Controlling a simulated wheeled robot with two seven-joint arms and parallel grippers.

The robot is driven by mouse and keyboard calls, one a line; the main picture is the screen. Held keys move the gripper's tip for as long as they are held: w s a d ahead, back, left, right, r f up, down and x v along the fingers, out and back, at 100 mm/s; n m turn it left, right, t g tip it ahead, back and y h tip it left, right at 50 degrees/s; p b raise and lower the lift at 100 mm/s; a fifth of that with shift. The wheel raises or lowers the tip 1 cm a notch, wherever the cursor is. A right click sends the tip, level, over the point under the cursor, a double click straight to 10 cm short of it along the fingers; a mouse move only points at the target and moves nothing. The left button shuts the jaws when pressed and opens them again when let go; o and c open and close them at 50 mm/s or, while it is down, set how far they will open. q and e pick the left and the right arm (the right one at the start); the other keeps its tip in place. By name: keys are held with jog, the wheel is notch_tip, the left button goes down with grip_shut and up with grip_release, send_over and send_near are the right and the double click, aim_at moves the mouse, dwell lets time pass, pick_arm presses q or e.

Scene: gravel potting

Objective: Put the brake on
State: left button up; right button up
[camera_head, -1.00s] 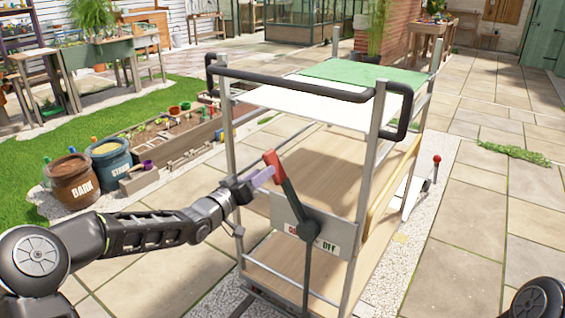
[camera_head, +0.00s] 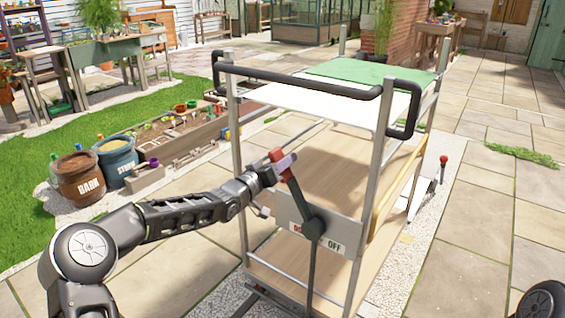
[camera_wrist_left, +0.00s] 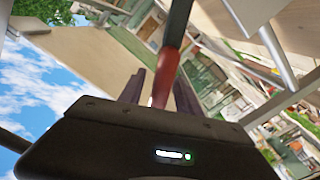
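The brake lever (camera_head: 298,195) is a dark bar with a red grip (camera_head: 276,155) on the near end of the cart (camera_head: 380,147). It leans up and to the left from its pivot. Behind it is a pale plate (camera_head: 346,232) with a red marking, partly hidden by the lever, and "OFF" on the right. My left gripper (camera_head: 284,165) is at the red grip. In the left wrist view, the red grip (camera_wrist_left: 166,72) stands between the two purple fingers (camera_wrist_left: 161,92), with a small gap visible on the left side. My right gripper is out of view.
A black push bar (camera_head: 300,80) crosses the cart top, above the lever. A green cloth (camera_head: 365,72) lies on the top shelf. A red-knobbed lever (camera_head: 443,160) stands right of the cart. Bark (camera_head: 80,180) and stone tubs (camera_head: 117,158) stand left. Paving around is clear.

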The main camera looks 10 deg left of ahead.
pick_arm(q)
jog(key=shift+w, duration=0.1)
jog(key=shift+c, duration=0.6)
grip_shut()
dwell(0.8)
